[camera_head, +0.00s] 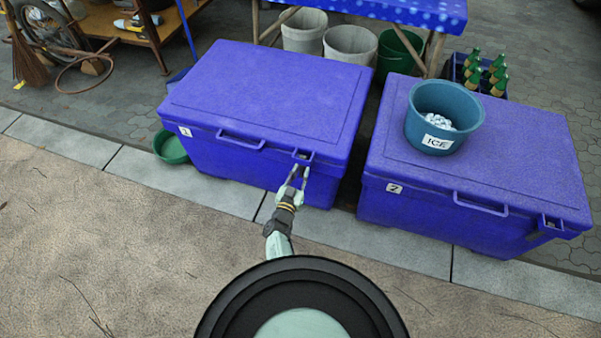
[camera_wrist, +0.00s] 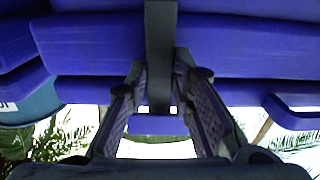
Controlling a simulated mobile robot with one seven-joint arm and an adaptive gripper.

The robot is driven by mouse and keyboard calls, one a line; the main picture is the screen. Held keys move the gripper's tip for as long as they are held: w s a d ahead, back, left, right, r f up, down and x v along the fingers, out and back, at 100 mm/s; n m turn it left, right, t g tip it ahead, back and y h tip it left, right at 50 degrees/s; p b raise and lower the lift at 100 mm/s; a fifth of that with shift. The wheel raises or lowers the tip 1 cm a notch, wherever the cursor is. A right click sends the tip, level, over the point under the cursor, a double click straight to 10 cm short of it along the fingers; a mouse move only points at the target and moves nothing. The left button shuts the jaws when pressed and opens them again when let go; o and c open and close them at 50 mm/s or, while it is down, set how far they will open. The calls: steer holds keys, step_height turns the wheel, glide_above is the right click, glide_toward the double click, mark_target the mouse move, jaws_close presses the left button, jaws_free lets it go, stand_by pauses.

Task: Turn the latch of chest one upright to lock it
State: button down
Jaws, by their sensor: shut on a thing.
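The left blue-purple chest (camera_head: 260,90) is closed and has a small numbered tag at its front left, too small to read surely; I take it as chest one. Its latch (camera_head: 303,155) is at the front right, under the lid edge, and is partly hidden by my gripper (camera_head: 299,173). In the wrist view, my gripper (camera_wrist: 160,78) has its two fingers closed in on either side of a dark upright bar (camera_wrist: 160,40), which looks like the latch. The bar runs straight up and down in that picture.
The second chest (camera_head: 480,150), tagged 2, stands close on the right with an ICE bucket (camera_head: 437,118) on its lid. A green basin (camera_head: 171,148) is at the left. Buckets (camera_head: 350,45) and a crate of bottles (camera_head: 483,73) stand behind. The paved ground in front is clear.

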steer(key=shift+r, duration=0.1)
steer(key=c, duration=1.4)
jaws_free()
steer(key=v, duration=1.2)
